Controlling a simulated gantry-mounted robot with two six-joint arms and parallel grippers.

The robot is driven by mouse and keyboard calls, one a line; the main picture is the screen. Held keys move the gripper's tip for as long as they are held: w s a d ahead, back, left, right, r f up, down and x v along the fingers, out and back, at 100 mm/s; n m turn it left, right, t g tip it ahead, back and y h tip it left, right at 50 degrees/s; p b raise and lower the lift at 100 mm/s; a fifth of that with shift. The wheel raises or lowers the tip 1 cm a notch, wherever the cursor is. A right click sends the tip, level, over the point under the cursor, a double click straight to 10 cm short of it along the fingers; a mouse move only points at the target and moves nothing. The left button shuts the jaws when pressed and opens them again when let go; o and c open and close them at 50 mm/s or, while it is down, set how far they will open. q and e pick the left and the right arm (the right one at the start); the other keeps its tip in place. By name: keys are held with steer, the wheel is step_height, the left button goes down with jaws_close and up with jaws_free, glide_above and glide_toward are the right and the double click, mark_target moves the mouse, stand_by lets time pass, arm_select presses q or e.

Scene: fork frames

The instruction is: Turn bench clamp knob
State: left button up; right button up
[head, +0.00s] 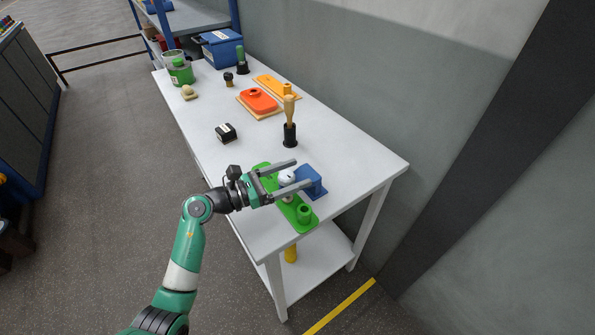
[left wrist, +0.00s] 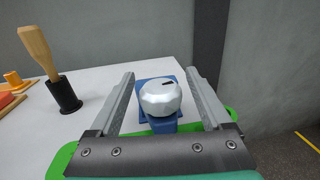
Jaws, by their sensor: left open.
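The bench clamp has a faceted silver knob (head: 286,177) with a dark mark on its face, and a blue body (head: 313,181). A green base plate (head: 303,227) lies beneath my gripper at the table's near end. My left gripper (head: 303,173) is open, with one finger on each side of the knob. In the left wrist view, the knob (left wrist: 160,98) sits between the two fingers with a visible gap on both sides, and the blue body (left wrist: 163,125) shows behind and below it. My right gripper is not in view.
On the white table (head: 352,162) stand a wooden-handled tool in a black holder (head: 290,135), a black block (head: 226,133), an orange piece (head: 259,99), a green can (head: 179,72) and a blue bin (head: 221,48). A grey wall borders the right side.

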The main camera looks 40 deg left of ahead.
arm_select(q)
steer(key=p+v, duration=0.2)
steer(key=v, duration=0.8)
steer(key=shift+s, duration=0.25)
